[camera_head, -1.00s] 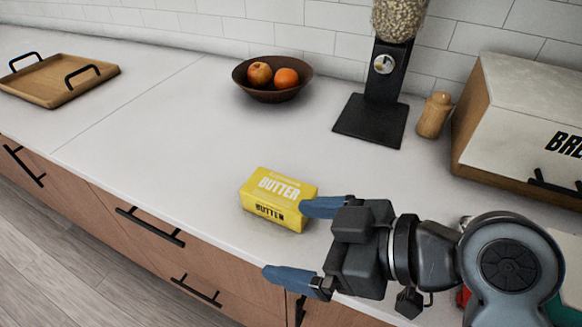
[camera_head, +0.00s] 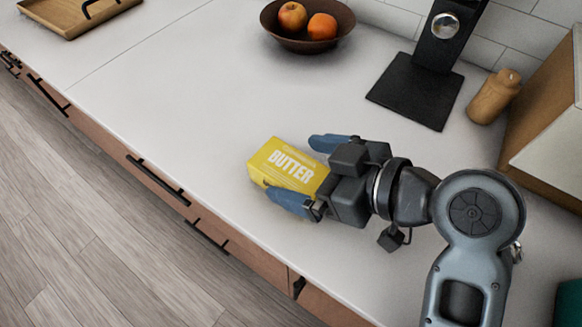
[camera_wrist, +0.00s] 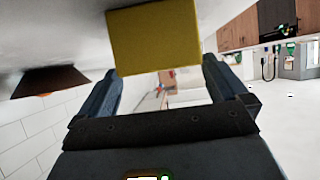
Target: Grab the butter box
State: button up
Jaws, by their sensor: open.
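The yellow butter box (camera_head: 288,166) lies on the white counter close to its front edge, its "BUTTER" label facing up. My gripper (camera_head: 309,172) is open and comes at the box from the right. In the head view one blue finger is at the far side of the box and the other at its near side. In the wrist view the butter box (camera_wrist: 154,38) shows as a plain yellow face beyond and between the fingertips of my gripper (camera_wrist: 160,78). Whether either finger touches the box I cannot tell.
A brown bowl (camera_head: 293,42) with two orange fruits stands at the back. A black dispenser base (camera_head: 415,90), a wooden shaker (camera_head: 494,97) and a wooden-sided box (camera_head: 545,128) stand at the right. A wooden tray (camera_head: 66,22) is far left. The counter around the butter is clear.

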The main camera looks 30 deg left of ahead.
aim_at(292, 168)
jog(key=shift+x, duration=1.5)
jog(key=shift+s, duration=0.1)
jog(key=c, duration=1.2)
